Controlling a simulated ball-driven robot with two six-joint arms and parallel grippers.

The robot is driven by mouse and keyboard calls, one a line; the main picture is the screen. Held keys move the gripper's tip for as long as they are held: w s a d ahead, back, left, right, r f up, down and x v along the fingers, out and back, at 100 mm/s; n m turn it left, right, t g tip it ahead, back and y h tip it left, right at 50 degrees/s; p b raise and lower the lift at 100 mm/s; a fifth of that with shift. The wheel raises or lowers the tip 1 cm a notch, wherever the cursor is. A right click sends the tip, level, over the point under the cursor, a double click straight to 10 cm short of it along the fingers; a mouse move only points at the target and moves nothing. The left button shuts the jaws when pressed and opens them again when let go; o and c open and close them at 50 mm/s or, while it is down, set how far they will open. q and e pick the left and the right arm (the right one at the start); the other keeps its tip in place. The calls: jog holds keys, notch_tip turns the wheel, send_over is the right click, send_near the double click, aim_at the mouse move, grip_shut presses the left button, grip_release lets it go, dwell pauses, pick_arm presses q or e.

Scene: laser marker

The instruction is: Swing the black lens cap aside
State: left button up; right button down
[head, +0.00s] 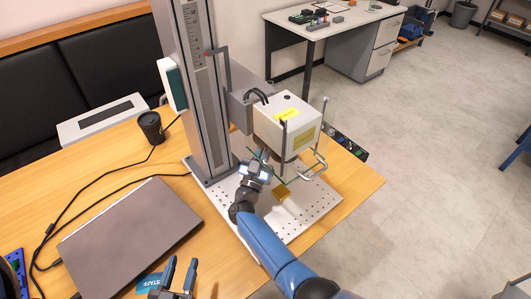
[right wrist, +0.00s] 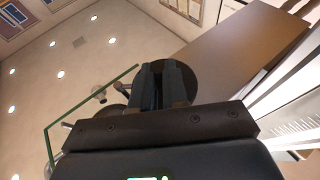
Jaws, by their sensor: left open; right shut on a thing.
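The laser marker's pale head (head: 287,122) hangs from the grey column above a perforated white base plate (head: 312,212). My right gripper (head: 264,156) reaches up under the head from the front. In the right wrist view its two dark fingers (right wrist: 166,82) are shut on the black lens cap (right wrist: 190,78), a round dark disc behind the fingertips. In the head view the cap cannot be made out behind the gripper and head. My left gripper (head: 174,278) is open and empty, low at the bottom edge, in front of the laptop.
A clear guard panel on bent rods (head: 318,160) surrounds the head's underside. A small brass-coloured piece (head: 281,191) lies on the base plate. A closed laptop (head: 130,240), a black cup (head: 151,127) and cables occupy the table's left. The table's right front corner is clear.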

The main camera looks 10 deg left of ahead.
jog(key=shift+w+r+h, duration=0.15)
jog(key=shift+h, duration=0.25)
jog(key=c, duration=1.1)
grip_release()
jog(key=s+a, duration=0.1)
jog(key=s, duration=0.4)
jog(key=s+a+f, duration=0.1)
jog(key=s+a, duration=0.1)
jog(key=s, duration=0.3)
jog(key=s+a+f, duration=0.1)
jog(key=s+a, duration=0.1)
jog(key=s, duration=0.4)
jog(key=shift+s+f, duration=0.1)
